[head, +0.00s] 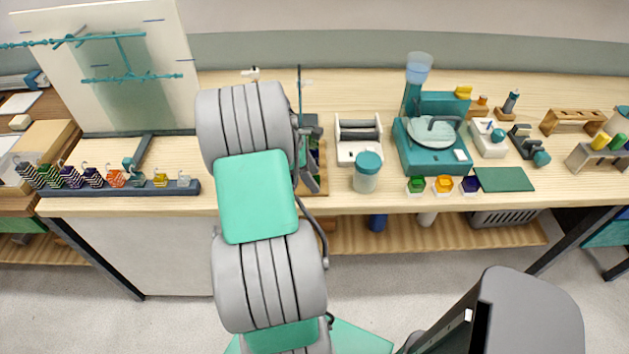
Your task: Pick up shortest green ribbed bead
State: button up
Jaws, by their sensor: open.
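A row of ribbed beads with small hooks on top stands along a dark bar (120,192) at the left of the bench. My gripper (311,168) is open, partly hidden by my arm, over a wooden tray right of the bar. It is well apart from the green beads.
A pale board (110,70) with teal rods stands behind the beads. Right of my gripper are a white rack (358,138), a teal-lidded jar (367,172), a teal machine (432,145), small coloured blocks (444,185) and a green mat (504,179). My arm covers the bench middle.

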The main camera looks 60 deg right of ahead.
jog(key=shift+c, duration=0.4)
grip_shut()
